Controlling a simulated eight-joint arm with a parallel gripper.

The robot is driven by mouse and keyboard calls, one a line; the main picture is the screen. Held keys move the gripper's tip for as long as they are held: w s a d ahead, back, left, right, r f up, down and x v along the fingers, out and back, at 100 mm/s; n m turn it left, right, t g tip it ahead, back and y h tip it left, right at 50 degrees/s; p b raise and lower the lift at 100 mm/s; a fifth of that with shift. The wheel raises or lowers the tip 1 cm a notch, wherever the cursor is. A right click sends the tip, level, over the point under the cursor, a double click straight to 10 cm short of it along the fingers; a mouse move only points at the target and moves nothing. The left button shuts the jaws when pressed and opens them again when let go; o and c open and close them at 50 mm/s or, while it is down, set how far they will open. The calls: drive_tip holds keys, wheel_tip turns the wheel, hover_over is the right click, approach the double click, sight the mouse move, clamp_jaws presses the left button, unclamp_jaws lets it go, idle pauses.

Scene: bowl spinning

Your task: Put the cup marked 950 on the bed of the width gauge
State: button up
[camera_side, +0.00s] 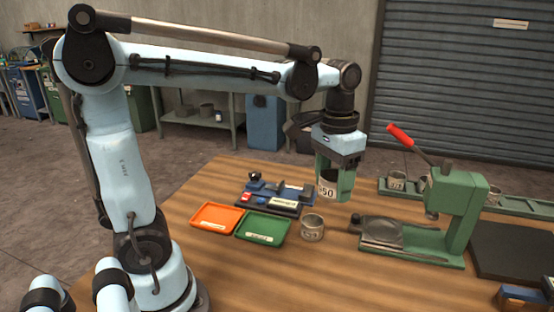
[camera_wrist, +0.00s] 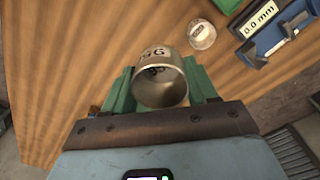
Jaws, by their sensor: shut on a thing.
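My gripper (camera_side: 335,188) is shut on a metal cup (camera_side: 328,186) and holds it up in the air above the table. The digits 50 show on its label in the side view; a green finger hides part of it. In the wrist view the cup (camera_wrist: 155,54) sits between the green fingers, its round opening toward the camera. The width gauge (camera_side: 270,189) is a blue device on the table, left of and lower than my gripper in the side view. In the wrist view the gauge (camera_wrist: 285,32) is at the top right, apart from the cup, beside a display reading 0.0 mm.
Another cup (camera_side: 312,228) stands on the table below my gripper. An orange tray (camera_side: 216,217) and a green tray (camera_side: 263,226) lie in front of the gauge. A green press (camera_side: 458,205) with a red-handled lever stands to the right. A green rack (camera_side: 405,193) with cups is behind it.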

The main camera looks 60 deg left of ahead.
drive_tip(key=shift+s+d, duration=0.1)
drive_tip(key=shift+s, duration=0.3)
drive_tip(key=shift+d, duration=0.15)
drive_tip(key=w+d+f+m, duration=0.1)
drive_tip(key=w+d+f, duration=0.15)
drive_tip(key=d, duration=0.45)
drive_tip(key=w+d+f+m, duration=0.2)
drive_tip(key=w+d, duration=0.1)
drive_tip(key=d, duration=0.4)
drive_tip(key=w+d+f+m, duration=0.1)
drive_tip(key=w+d+f, duration=0.1)
drive_tip(key=d, duration=0.6)
hover_over(419, 279)
wheel_tip(419, 279, down, 7)
drive_tip(key=shift+r, duration=0.1)
drive_tip(key=shift+f, duration=2.05)
drive_tip(key=o, duration=0.8)
drive_tip(key=shift+f, duration=0.15)
drive_tip(key=shift+c, duration=0.2)
